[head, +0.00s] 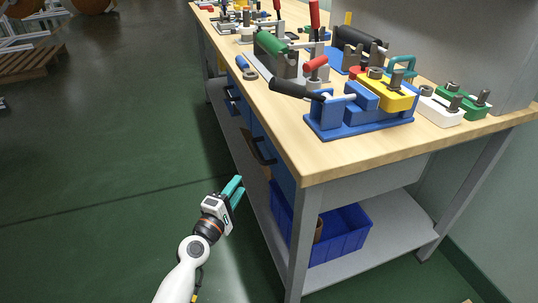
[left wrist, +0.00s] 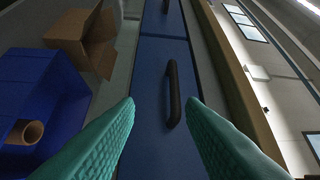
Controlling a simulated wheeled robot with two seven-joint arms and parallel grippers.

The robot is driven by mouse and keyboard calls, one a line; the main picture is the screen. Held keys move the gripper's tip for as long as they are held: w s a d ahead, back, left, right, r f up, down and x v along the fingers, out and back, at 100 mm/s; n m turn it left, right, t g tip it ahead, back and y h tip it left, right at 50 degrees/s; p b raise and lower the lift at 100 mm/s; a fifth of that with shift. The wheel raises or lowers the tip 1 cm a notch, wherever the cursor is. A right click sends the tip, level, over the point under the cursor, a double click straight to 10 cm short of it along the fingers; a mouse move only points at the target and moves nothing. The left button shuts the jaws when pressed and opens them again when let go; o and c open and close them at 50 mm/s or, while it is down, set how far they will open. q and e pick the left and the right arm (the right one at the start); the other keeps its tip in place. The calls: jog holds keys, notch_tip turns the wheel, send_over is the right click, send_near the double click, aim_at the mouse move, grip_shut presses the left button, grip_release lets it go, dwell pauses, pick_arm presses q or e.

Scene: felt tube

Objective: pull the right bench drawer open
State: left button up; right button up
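The workbench's near blue drawer (head: 284,178) is the right one when faced from the front, and it looks shut. Its black bar handle (head: 262,151) stands out from the front. In the left wrist view the handle (left wrist: 173,93) lies ahead, between my finger lines and closer to the right finger. My left gripper (head: 240,187) is open and empty, with teal fingers, below and in front of the handle in the head view. The open fingers (left wrist: 161,104) also show in the wrist view, apart from the handle. My right gripper is not in view.
A second blue drawer (head: 231,101) is farther along the bench. A blue bin (head: 345,235) and a cardboard box (left wrist: 85,38) are on the lower shelf. Clamps and blocks, including a yellow block (head: 385,92), crowd the wooden top (head: 330,160). Green floor (head: 120,140) is clear at left.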

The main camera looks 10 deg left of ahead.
aim_at(257, 150)
pick_arm(q)
jog(key=shift+h, duration=0.3)
jog(key=shift+r+b+x, duration=0.1)
jog(key=shift+r+x, duration=0.25)
jog(key=shift+x, duration=1.8)
jog(key=shift+r+b+x, duration=0.15)
jog(key=shift+r+x, duration=0.15)
jog(key=shift+x, duration=1.8)
jog(key=shift+r+b+x, duration=0.1)
jog(key=shift+r+x, duration=0.25)
jog(key=shift+x, duration=1.8)
jog(key=shift+s, duration=0.1)
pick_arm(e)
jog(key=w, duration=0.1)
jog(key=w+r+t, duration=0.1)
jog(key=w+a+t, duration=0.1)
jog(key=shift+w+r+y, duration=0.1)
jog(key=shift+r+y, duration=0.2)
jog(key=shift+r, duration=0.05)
pick_arm(q)
jog(key=shift+c, duration=0.3)
grip_shut()
